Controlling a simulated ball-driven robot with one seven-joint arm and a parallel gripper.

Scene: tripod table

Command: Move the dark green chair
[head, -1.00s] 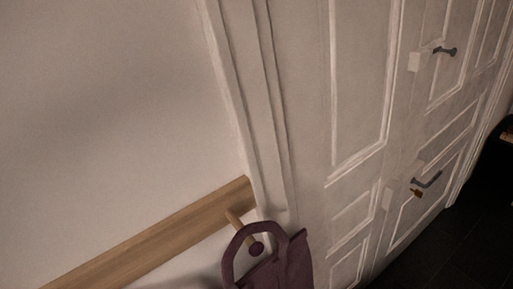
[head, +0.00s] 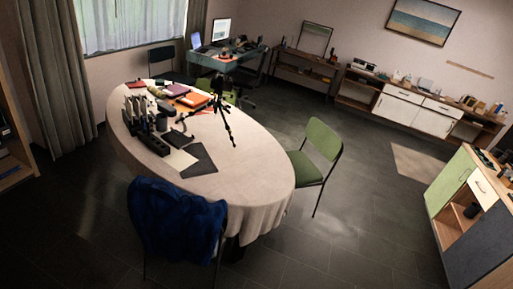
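A green chair (head: 323,139) with thin dark legs stands on the floor at the right side of the oval table (head: 265,183). Its backrest is upright and its seat faces the table, with the seat's left edge close to the tablecloth. Its green looks medium to dark in this light. Another chair at the near side of the table is mostly covered by a dark blue garment (head: 178,222), so its colour is hidden. A dark chair (head: 162,62) stands beyond the table near the window; its exact colour is unclear. My gripper is not in view.
The table holds a black tripod (head: 222,108), books (head: 188,96) and dark objects. A green-fronted cabinet (head: 449,186) stands at right. A low sideboard (head: 401,109) and desk (head: 226,62) line the back. Dark floor (head: 362,212) is open right of the green chair.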

